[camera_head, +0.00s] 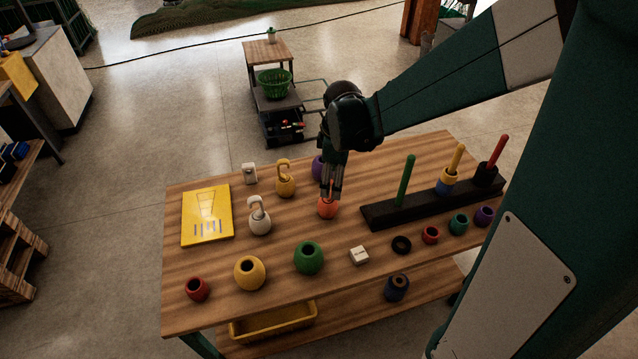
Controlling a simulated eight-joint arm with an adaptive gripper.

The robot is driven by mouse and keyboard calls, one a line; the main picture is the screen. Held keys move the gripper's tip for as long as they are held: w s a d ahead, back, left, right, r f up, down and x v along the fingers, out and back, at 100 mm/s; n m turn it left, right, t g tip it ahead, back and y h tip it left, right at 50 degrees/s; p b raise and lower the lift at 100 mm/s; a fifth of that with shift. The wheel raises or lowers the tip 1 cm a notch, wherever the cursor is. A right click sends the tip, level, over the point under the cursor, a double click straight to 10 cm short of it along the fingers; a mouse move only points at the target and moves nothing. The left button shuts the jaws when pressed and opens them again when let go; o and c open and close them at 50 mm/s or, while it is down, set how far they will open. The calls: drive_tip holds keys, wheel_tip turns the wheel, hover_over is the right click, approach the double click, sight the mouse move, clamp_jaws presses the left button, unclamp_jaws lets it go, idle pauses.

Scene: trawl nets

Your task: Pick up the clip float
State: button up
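My gripper (331,194) points down over the wooden table, with its fingertips at the top of an orange-red float (327,209). The fingers cover most of this float's top, so its clip and whether the fingers are closed on it cannot be made out. The float appears to rest on the table. Two other floats with hook-shaped clips stand to the left: a yellow one (285,187) and a white one (259,224). A purple float (317,168) is partly hidden just behind my gripper.
A dark rack (385,214) with green, yellow and red pegs stands to the right. Yellow (249,273), green (308,258) and red (197,289) holed floats line the front. A yellow board (194,232) lies at the left. Bare wooden tabletop (215,262) lies between them.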

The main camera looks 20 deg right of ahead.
drive_tip(key=w+f+n, duration=0.1)
drive_tip(key=f, duration=0.1)
drive_tip(key=w+f+n+g+p, duration=0.1)
drive_tip(key=f, duration=0.1)
drive_tip(key=w+d+f+n, duration=0.1)
drive_tip(key=f, duration=0.1)
drive_tip(key=shift+w+p, duration=0.35)
drive_tip(key=shift+p, duration=0.05)
drive_tip(key=shift+f, duration=0.1)
drive_tip(key=shift+f, duration=0.1)
drive_tip(key=shift+f, duration=1.2)
drive_tip(key=shift+s+d+f+b, duration=0.15)
drive_tip(key=shift+f+b, duration=0.35)
drive_tip(key=shift+f, duration=2.05)
drive_tip(key=c, duration=0.9)
